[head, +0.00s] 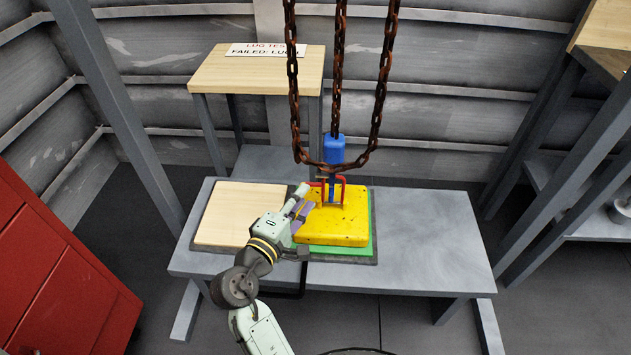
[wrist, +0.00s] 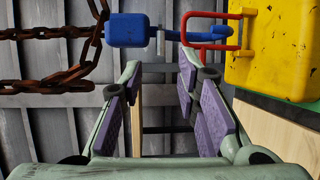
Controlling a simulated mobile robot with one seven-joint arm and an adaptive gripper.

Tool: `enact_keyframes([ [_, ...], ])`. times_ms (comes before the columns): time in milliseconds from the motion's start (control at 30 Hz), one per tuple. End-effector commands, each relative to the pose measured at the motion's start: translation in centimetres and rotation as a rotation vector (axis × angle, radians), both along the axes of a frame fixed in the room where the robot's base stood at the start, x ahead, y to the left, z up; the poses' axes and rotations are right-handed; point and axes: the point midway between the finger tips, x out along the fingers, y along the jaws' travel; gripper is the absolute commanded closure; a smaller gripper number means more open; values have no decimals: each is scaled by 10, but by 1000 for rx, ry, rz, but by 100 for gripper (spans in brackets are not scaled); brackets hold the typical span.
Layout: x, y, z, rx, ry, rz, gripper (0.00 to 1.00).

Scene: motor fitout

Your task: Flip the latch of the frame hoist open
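The frame hoist's blue block (head: 333,148) hangs on a rusty chain above the yellow block; it also shows in the wrist view (wrist: 127,30). Its blue hook (wrist: 195,37) passes through the red handle (wrist: 218,46) of the yellow block (head: 333,219). A small grey bar (wrist: 160,42) shows beside the hook, near the blue block; it may be the latch, but I cannot tell its position clearly. My gripper (wrist: 160,62) is open with purple pads and nothing between them. Its fingertips are close to the hook, just left of the red handle in the head view.
The yellow block sits on a green pad (head: 360,249) on a grey bench (head: 430,240). A bare wooden board (head: 238,215) lies to its left. Rusty chain loops (head: 380,90) hang around the hoist. A wooden table with a sign (head: 265,50) stands behind.

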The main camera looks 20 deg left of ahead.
Motion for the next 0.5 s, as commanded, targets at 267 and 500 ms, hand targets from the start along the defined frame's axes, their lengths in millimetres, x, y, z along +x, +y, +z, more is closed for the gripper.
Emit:
enact_keyframes([
  [267, 52, -6, -4, 0, -1, -1, 70],
  [500, 72, -8, -6, 0, 0, 2, 70],
])
